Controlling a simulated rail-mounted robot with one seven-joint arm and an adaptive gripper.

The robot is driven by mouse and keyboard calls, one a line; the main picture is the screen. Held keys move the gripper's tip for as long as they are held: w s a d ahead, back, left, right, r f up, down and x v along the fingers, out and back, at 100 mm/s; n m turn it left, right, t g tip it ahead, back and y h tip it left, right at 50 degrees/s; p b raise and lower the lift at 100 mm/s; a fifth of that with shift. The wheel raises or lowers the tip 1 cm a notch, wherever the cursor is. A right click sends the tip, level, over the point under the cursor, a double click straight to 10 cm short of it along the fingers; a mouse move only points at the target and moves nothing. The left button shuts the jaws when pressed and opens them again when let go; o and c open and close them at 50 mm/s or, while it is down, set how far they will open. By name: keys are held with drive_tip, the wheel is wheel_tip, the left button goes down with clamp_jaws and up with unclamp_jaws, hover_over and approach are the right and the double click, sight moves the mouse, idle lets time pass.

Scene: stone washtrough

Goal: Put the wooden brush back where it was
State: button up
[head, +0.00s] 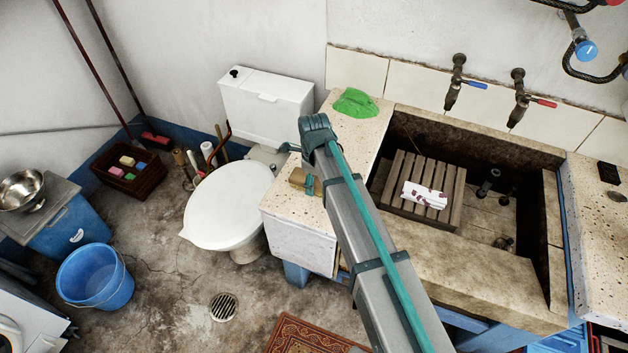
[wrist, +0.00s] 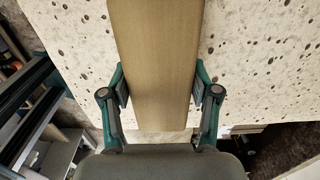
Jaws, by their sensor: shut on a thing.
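The wooden brush (wrist: 155,50) is a plain, light brown block between my gripper's fingers (wrist: 160,88) in the wrist view. My gripper is shut on its two long sides. In the head view the brush (head: 297,177) shows as a small brown piece over the speckled stone ledge (head: 290,208) left of the trough. My gripper (head: 311,185) is beside it there, partly hidden by my arm. I see no bristles, and I cannot tell whether the brush touches the ledge.
A green cloth (head: 356,103) lies on the ledge's far end. The stone trough (head: 480,262) holds a slatted wooden rack (head: 398,177) with a white patterned cloth (head: 425,195). Taps (head: 455,82) hang above it. A white toilet (head: 228,205) stands left of the ledge.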

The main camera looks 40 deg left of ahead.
drive_tip(key=shift+f, duration=0.15)
drive_tip(key=o, duration=1.2)
drive_tip(key=shift+c, duration=0.2)
wheel_tip(320, 180, up, 12)
drive_tip(key=b, duration=0.3)
